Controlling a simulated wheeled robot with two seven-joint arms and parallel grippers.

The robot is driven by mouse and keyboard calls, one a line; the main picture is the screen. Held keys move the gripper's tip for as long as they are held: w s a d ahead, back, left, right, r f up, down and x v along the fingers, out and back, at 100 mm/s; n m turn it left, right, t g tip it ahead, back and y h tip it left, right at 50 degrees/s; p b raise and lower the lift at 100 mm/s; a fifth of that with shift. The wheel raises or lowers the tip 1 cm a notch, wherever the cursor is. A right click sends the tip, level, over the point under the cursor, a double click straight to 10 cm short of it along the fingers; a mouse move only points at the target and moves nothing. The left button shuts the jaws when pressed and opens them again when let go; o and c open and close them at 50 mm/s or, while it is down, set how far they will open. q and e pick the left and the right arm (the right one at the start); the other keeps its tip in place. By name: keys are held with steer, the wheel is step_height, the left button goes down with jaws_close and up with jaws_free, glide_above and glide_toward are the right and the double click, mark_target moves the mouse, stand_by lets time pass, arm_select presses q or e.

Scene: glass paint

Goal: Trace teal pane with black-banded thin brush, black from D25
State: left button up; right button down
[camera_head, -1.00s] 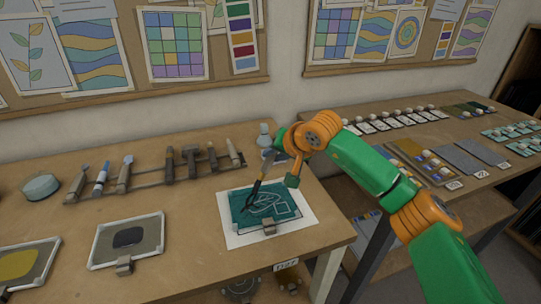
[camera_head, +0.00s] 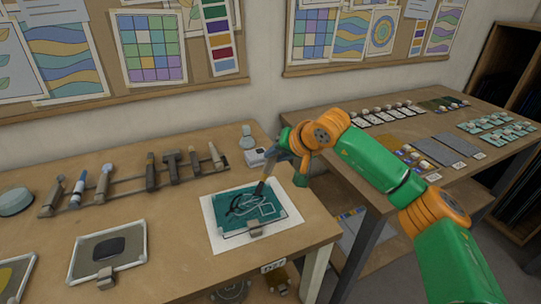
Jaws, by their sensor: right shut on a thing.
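The teal pane (camera_head: 278,224) lies on a white sheet (camera_head: 212,238) on the near table, with a metal clip at its front edge. Pale outline lines show on it, with a dark stroke on its left part. My right gripper (camera_head: 272,165) is above the pane's far edge, shut on a thin brush (camera_head: 263,184). The brush slants down over the pane's upper middle; I cannot tell whether its tip touches. Its band is not clear. A framed tray with a black patch (camera_head: 109,248) lies left of the pane. My left gripper is not in view.
A rack (camera_head: 122,195) holds several brushes and tools behind the tray. A small white device (camera_head: 254,157) stands behind the pane. A yellow-patched tray (camera_head: 8,277) is at far left. A second table stands right.

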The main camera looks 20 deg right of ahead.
steer(key=shift+s+a+f+b, duration=0.1)
steer(key=shift+s+a+b, duration=0.4)
steer(key=shift+s+a, duration=0.45)
steer(key=shift+s+a+r+b, duration=0.1)
steer(key=shift+s+a+b, duration=0.4)
steer(key=shift+a, duration=0.8)
steer(key=shift+s+a+f+b, duration=0.1)
steer(key=shift+s+a+b, duration=0.35)
steer(key=shift+s+a, duration=0.5)
steer(key=w, duration=0.2)
steer(key=w+p, duration=0.1)
steer(key=shift+w+d, duration=0.15)
steer(key=shift+d, duration=0.15)
steer(key=shift+w+d+p, duration=0.1)
steer(key=shift+d+p, duration=0.2)
steer(key=shift+d, duration=2.6)
steer(key=shift+r, duration=0.25)
